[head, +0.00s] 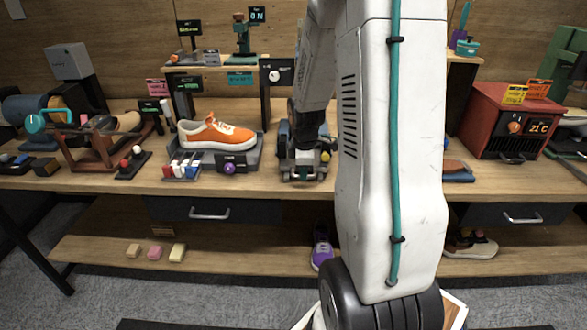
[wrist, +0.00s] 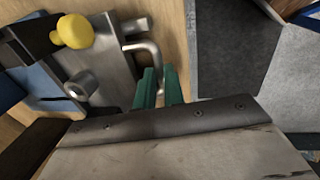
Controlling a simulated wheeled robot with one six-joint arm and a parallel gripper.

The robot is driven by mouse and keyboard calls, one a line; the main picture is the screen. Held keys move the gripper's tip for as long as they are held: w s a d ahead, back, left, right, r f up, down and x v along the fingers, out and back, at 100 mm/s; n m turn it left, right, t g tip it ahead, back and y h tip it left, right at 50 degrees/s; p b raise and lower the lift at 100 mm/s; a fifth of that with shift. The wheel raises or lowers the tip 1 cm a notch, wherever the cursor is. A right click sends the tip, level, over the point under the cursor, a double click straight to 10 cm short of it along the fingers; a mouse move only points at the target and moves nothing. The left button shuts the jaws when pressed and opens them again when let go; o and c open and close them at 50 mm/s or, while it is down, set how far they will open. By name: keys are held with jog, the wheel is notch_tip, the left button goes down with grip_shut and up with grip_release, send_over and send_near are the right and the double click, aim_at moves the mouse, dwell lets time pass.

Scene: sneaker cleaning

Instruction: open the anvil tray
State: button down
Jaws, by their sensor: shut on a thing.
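The anvil tray is the grey metal plate (wrist: 108,75) at the front of a blue and grey bench device (head: 285,140), left of my white arm in the head view. A bent metal handle (wrist: 143,24) sticks out from the plate's edge. My gripper (wrist: 158,76) has green fingers, close together and shut on the handle's near end in the wrist view. In the head view the dark wrist covers much of the device. How far the tray stands out from the device I cannot tell.
A yellow knob (wrist: 75,31) and a round metal post (wrist: 80,86) stand close to the gripper. An orange sneaker (head: 216,134) sits on a stand to the left. A red oven-like box (head: 512,122) is at the right. Grey floor lies before the bench.

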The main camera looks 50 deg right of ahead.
jog(key=c, duration=1.5)
grip_release()
jog(key=shift+d, duration=0.1)
jog(key=r, duration=0.5)
jog(key=s+a+r, duration=0.1)
jog(key=r, duration=0.1)
jog(key=shift+a+r, duration=0.1)
jog(key=shift+r, duration=0.25)
